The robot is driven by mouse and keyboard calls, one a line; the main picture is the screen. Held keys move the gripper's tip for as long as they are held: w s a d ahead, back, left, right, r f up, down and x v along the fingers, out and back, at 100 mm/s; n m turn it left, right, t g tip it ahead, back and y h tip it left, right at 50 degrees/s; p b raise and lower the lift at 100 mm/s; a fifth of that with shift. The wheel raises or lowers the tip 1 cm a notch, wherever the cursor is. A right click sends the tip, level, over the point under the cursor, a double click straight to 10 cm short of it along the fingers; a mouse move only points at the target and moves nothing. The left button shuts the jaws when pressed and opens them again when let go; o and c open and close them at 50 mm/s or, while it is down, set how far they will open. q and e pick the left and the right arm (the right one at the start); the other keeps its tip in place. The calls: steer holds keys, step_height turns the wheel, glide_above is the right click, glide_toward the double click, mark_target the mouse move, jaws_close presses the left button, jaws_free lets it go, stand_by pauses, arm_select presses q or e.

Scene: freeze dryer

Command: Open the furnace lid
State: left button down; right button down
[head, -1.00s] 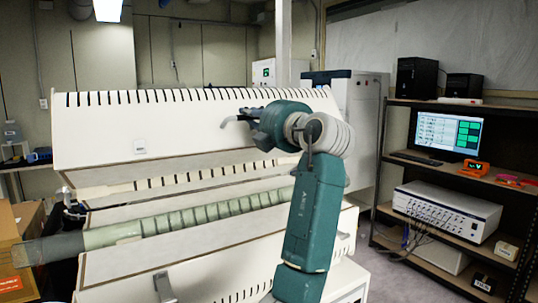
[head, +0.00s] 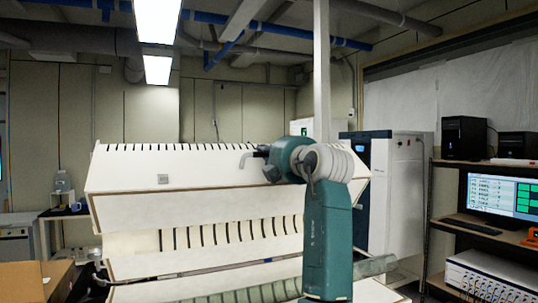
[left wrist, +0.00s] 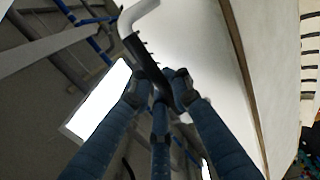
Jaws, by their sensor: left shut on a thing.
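The furnace lid (head: 220,185) is a long white panel with a row of slots along its top edge. It stands raised above the furnace body, with a gap beneath it. A slotted white inner part (head: 215,238) and the pale green tube (head: 265,293) show below. My left gripper (head: 262,153) is at the lid's upper right, shut on the lid handle (head: 247,156), whose bent pale end sticks out to the left. In the left wrist view the fingers (left wrist: 160,85) close around the dark part of the handle (left wrist: 138,22), beside the white lid (left wrist: 200,50). My right gripper is out of view.
A white cabinet (head: 402,190) stands behind my arm at the right. A shelf rack (head: 440,215) with a monitor (head: 500,198) and a white instrument box (head: 490,275) is at the far right. A cardboard box (head: 35,282) is at the lower left. Open air lies above the lid.

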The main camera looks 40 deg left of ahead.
arm_select(q)
steer(key=shift+f, duration=0.2)
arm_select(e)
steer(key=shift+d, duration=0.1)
arm_select(q)
steer(key=c, duration=1.7)
jaws_free()
steer(key=shift+w, duration=0.1)
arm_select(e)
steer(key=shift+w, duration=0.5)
arm_select(q)
steer(key=v, duration=1.2)
steer(key=shift+a, duration=0.1)
steer(key=shift+r, duration=0.15)
